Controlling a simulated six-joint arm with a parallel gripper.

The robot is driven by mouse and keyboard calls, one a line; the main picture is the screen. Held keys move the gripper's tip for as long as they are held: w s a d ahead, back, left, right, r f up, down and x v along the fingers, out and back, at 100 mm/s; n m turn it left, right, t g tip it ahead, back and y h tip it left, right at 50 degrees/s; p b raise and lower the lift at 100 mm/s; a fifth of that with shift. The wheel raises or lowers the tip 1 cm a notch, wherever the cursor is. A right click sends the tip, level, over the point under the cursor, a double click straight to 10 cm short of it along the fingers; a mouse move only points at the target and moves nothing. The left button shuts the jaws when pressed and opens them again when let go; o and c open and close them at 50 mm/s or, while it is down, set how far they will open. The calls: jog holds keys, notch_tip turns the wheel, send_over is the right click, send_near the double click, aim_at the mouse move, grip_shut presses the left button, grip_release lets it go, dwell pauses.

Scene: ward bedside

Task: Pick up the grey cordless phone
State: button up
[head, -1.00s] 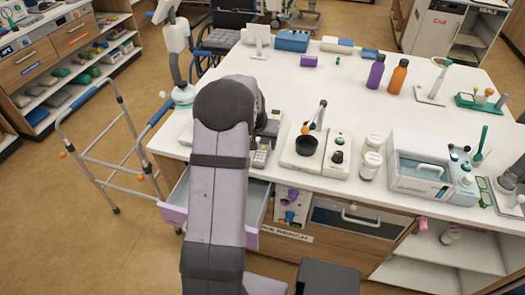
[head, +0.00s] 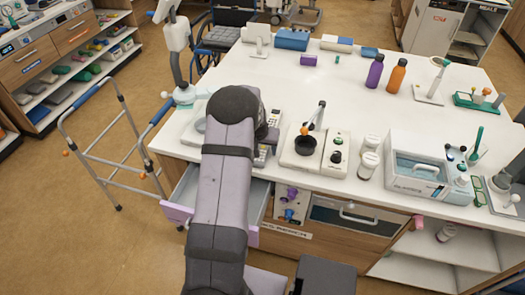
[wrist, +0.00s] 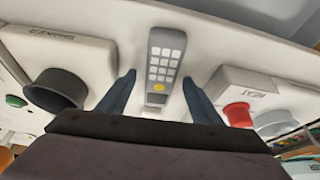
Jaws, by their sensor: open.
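The grey cordless phone (wrist: 165,65) lies on the white bench top, its pale keypad and one yellow key facing up. In the wrist view it shows between the two dark blue fingers of my gripper (wrist: 158,80), which is open and empty. The fingers stand apart on either side of the phone's near part; whether they touch it I cannot tell. In the head view the phone (head: 262,156) is mostly hidden by my arm, near the front edge of the bench above an open drawer.
A shaker (wrist: 65,60) with a black cup stands on one side of the phone, and a heater box (wrist: 250,95) with a red knob on the other. In the head view the shaker (head: 335,165) is right of the phone. The bench middle (head: 320,85) is clear.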

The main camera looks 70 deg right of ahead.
jog(key=c, duration=1.2)
jog(key=shift+r, duration=0.15)
